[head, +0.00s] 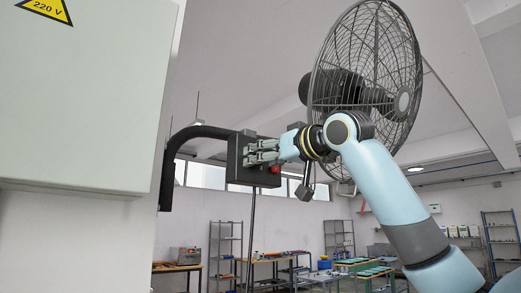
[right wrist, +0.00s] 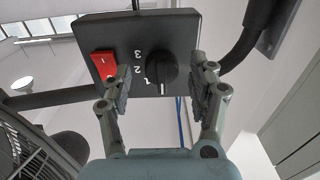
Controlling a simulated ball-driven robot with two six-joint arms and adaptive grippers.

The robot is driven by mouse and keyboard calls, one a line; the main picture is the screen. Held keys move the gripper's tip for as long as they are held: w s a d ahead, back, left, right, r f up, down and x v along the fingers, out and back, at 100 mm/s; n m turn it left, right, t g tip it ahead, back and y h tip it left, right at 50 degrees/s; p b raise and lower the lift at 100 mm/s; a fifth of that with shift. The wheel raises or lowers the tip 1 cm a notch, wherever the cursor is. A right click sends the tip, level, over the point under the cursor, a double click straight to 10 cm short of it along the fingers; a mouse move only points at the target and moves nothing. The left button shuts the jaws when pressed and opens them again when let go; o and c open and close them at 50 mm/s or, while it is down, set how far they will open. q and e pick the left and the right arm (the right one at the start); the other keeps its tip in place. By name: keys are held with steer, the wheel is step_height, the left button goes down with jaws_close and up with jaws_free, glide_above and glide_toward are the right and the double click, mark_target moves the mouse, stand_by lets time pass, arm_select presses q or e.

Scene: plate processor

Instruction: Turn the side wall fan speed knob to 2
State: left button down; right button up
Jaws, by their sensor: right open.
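The fan speed knob (right wrist: 161,68) is black and round, on the face of a dark control box (right wrist: 135,34) in the right wrist view. White numbers 3, 2 and 1 stand to the left of the knob, and its white mark points down in the picture, below the 1. My right gripper (right wrist: 160,82) is open, with one finger on each side of the knob and visible gaps to it. In the head view my right gripper (head: 262,153) is at the face of the control box (head: 236,175), and the knob is hidden there. My left gripper is not in view.
A red switch (right wrist: 104,66) sits beside the knob, near one finger. A black curved bracket (head: 190,131) carries the box from the wall. The caged fan (head: 345,50) is behind my right arm. A grey cabinet (head: 85,100) fills the left. Tables (head: 178,268) stand far below.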

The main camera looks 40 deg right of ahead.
steer(key=shift+w+a, duration=0.15)
steer(key=shift+w, duration=0.5)
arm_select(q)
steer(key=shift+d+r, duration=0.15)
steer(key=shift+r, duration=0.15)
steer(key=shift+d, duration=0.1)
arm_select(e)
steer(key=c, duration=1.1)
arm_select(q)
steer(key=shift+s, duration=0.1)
